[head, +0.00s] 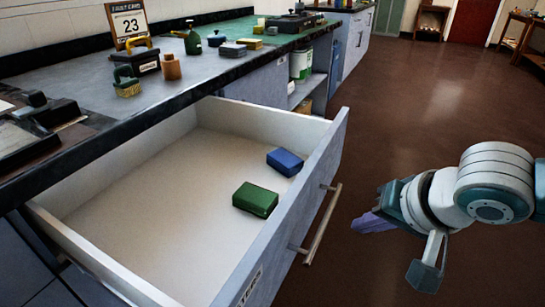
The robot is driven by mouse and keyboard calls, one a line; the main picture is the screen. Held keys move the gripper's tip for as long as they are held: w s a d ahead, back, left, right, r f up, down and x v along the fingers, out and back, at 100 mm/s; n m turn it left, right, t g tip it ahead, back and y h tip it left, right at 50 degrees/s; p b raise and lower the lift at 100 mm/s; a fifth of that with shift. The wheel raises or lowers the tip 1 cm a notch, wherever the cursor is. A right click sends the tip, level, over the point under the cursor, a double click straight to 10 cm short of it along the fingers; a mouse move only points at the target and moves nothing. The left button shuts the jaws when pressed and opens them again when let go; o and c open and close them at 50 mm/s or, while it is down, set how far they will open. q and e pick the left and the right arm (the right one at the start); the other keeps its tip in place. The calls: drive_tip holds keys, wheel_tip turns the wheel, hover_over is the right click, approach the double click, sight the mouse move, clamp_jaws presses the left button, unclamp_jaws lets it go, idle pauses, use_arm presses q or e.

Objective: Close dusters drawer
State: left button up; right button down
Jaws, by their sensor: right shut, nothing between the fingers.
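A drawer (130,183) under the counter is pulled far out, with its pale inside open to view. Its grey front panel (322,172) carries a metal bar handle (322,225) and a small label (251,286) too blurred to read. A green block (256,199) and a blue block (285,162) lie inside near the front. My right gripper (370,222) is shut and empty, in front of the drawer and to the right of the handle, apart from it. My left gripper is out of view.
The brown floor (420,110) to the right is clear.

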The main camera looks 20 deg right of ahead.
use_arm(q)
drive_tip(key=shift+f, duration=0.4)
use_arm(e)
drive_tip(key=shift+w+a+f, duration=0.15)
drive_tip(key=shift+w+a, duration=0.5)
drive_tip(key=shift+w, duration=0.05)
drive_tip(key=shift+w+a+f, duration=0.1)
drive_tip(key=shift+w+a, duration=0.5)
drive_tip(key=shift+w, duration=0.05)
